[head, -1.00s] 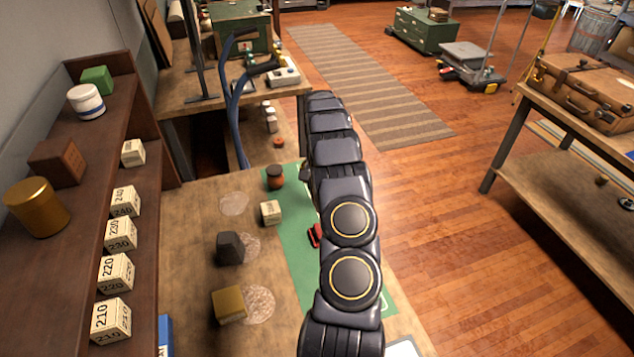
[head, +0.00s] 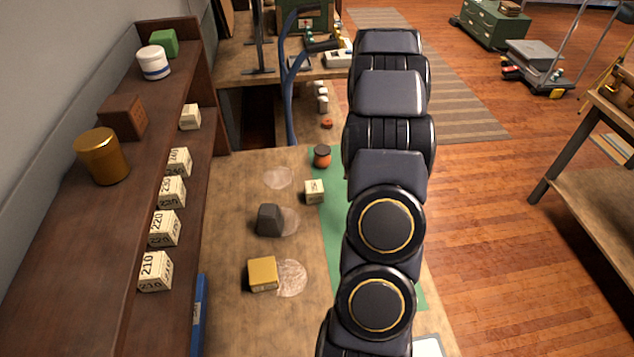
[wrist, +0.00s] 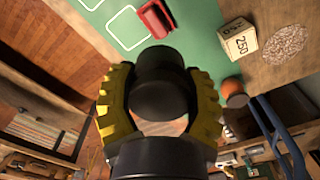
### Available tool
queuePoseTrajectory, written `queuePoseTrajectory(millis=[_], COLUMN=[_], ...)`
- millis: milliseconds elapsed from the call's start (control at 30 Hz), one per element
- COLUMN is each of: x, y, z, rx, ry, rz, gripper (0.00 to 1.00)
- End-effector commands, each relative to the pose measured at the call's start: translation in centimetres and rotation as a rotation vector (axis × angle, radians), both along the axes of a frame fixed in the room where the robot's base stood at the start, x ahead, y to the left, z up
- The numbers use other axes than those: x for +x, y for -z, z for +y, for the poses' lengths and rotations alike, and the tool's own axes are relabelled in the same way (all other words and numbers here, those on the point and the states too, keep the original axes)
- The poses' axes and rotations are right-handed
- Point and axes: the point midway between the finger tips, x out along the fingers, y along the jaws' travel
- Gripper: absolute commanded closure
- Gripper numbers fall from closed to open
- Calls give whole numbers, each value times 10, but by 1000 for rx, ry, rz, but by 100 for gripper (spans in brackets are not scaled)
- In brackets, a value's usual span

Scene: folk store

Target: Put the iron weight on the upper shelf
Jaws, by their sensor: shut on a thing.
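In the wrist view, my gripper (wrist: 158,80) has its two yellow ribbed fingers closed around a dark, round, knobbed piece, the iron weight (wrist: 160,96). It is held above the bench, near the green mat. In the head view my arm hides both the gripper and the weight. The upper shelf (head: 95,235) is the brown top board at the left. On it stand a gold cylinder (head: 103,157), a brown block (head: 123,117), a white jar (head: 153,62) and a green block (head: 164,43). Its near part is bare.
Numbered blocks such as 210 (head: 155,271) line the lower shelf. A dark grey block (head: 269,220), a gold block (head: 263,274), a 250 block (wrist: 238,39) and an orange jar (wrist: 233,92) stand on the bench. A red object (wrist: 154,20) lies on the green mat (wrist: 95,28).

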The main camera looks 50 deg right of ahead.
Motion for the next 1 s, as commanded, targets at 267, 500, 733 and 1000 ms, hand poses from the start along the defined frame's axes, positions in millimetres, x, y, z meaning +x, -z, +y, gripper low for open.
queuePoseTrajectory(millis=[267,500,733,1000], x=[3,50,111,148], y=[-4,-46,-115,-196], z=[3,32,101,205], rx=[-3,-9,-10,-11], ry=[-17,-261,-689,-1217], rz=[-1,-4,-7,-6], gripper=[79,79,79,79])
